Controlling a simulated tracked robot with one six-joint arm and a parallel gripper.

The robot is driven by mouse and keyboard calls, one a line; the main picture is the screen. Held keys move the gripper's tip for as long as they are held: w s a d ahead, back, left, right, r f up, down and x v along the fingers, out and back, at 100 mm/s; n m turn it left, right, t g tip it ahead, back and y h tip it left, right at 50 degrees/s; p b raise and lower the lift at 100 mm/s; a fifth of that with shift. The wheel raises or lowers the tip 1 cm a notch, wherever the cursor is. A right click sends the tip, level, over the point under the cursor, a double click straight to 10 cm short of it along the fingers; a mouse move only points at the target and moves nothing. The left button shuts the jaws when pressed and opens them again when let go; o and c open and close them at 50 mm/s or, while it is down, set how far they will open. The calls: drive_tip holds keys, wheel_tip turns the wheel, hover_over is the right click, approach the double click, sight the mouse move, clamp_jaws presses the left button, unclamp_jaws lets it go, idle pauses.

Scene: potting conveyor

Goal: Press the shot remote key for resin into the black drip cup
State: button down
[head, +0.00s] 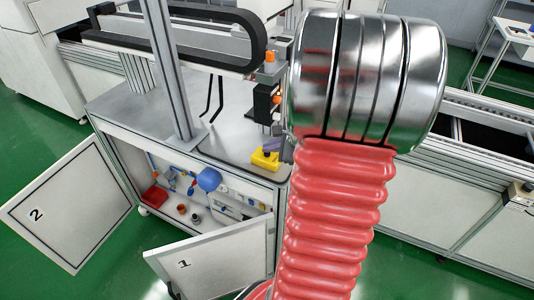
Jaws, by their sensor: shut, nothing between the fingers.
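A small yellow box (265,161), which looks like the remote, sits on the bench top near its front edge. Its keys are too small to tell apart. My gripper (272,146) shows only in part, as a purplish tip with a grey body just above the box; it is shut and empty. My red arm hides the rest of it. I cannot tell whether the tip touches a key. In the open cabinet below, a small dark cup (196,218), perhaps the drip cup, stands on the floor beside an orange one (182,209).
Cabinet doors marked 2 (68,205) and 1 (215,255) stand open. A red tray (155,196), a blue ball (208,180) and pipework are inside the cabinet. A metal post (170,70) and a black cable chain (250,30) rise over the bench. A conveyor runs at right.

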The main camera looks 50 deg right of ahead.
drive_tip(key=shift+r, duration=0.6)
drive_tip(key=shift+r, duration=0.1)
wheel_tip(320, 180, up, 5)
drive_tip(key=shift+f, duration=0.1)
idle(0.5)
idle(0.9)
